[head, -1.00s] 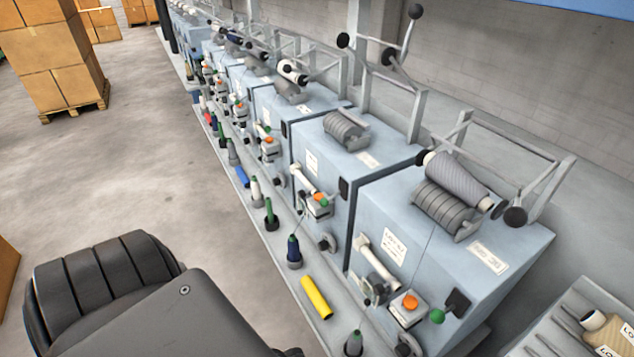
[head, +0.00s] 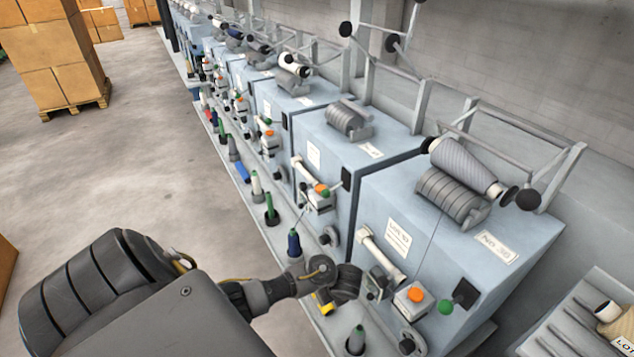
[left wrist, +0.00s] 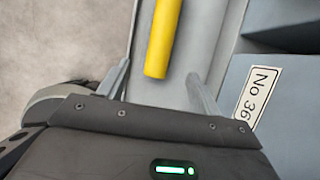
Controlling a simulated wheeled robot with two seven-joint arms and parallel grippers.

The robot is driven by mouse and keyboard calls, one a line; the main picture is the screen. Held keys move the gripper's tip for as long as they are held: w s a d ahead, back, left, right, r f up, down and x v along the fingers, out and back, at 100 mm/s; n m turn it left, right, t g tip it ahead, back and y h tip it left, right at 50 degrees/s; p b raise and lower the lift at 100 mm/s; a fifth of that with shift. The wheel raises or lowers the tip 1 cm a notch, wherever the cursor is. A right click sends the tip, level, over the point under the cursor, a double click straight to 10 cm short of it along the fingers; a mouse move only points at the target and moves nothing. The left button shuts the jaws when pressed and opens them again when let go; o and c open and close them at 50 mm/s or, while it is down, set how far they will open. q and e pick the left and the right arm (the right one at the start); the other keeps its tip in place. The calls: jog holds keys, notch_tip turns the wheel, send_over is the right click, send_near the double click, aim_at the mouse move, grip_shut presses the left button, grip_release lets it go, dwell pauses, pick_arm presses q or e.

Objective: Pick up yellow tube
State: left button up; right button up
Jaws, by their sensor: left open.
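The yellow tube (left wrist: 162,42) lies on the grey ledge in the left wrist view, its near end ahead of and between the two open fingers of my left gripper (left wrist: 160,85). The fingers look apart from it. In the head view only a small part of the yellow tube (head: 322,304) shows, as my left arm and wrist cover the rest. My left gripper's fingertips are hidden there. My right gripper is not in view.
A blue tube on a peg (head: 294,244) stands just behind the yellow tube, and a grey-green peg (head: 356,341) stands in front. The blue machine (head: 400,235) borders the ledge (head: 285,215) on the right. Open floor (head: 130,170) lies left.

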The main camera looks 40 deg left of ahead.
pick_arm(q)
jog(key=b+x, duration=0.1)
jog(key=x, duration=0.3)
jog(key=shift+a+f, duration=0.1)
jog(key=shift+f, duration=0.25)
jog(key=shift+b+x, duration=0.85)
jog(key=shift+x, duration=1.75)
jog(key=shift+w+a+r, duration=0.1)
jog(key=shift+a+r, duration=0.05)
jog(key=shift+a, duration=0.05)
jog(key=c, duration=1)
jog(key=shift+c, duration=0.3)
jog(key=shift+r, duration=0.1)
